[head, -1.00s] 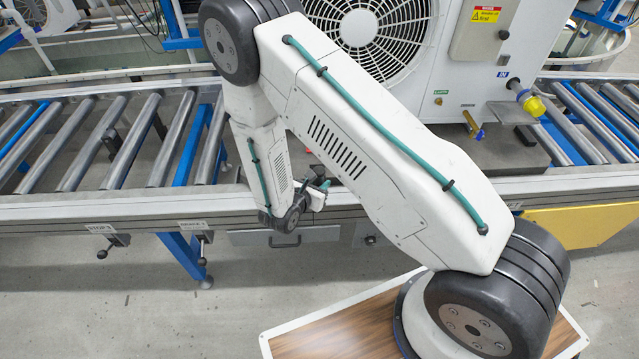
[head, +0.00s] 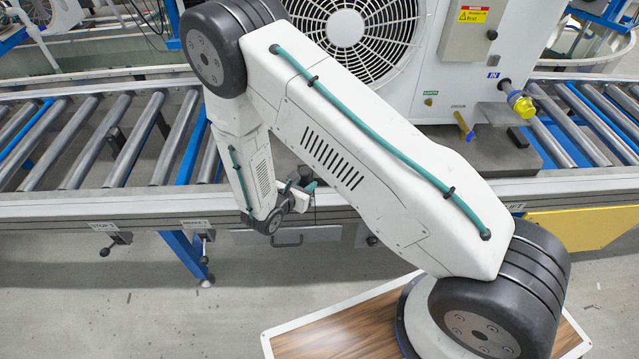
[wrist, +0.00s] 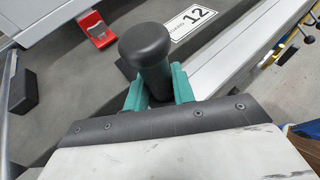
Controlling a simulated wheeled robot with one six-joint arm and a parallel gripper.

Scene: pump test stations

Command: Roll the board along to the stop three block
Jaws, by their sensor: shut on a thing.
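The board (head: 482,152) is a dark grey slab on the roller conveyor, carrying a large white fan unit (head: 440,70). In the wrist view the board (wrist: 85,65) has a black upright knob (wrist: 143,48) beside a label reading 12. My gripper (wrist: 158,90) has its teal fingers shut around the knob's stem. In the head view my gripper (head: 308,187) is at the conveyor's near edge, partly hidden by my arm. A small lever under a label that seems to read STOP (head: 103,226) is on the front rail at left. I cannot make out the stop three block.
Bare rollers (head: 130,140) run free left of the board. A second lever (head: 207,238) hangs under the front rail. A yellow-capped pipe (head: 520,103) sticks out of the unit's right side. A red part (wrist: 97,30) sits on the board. A yellow panel (head: 580,225) is at right.

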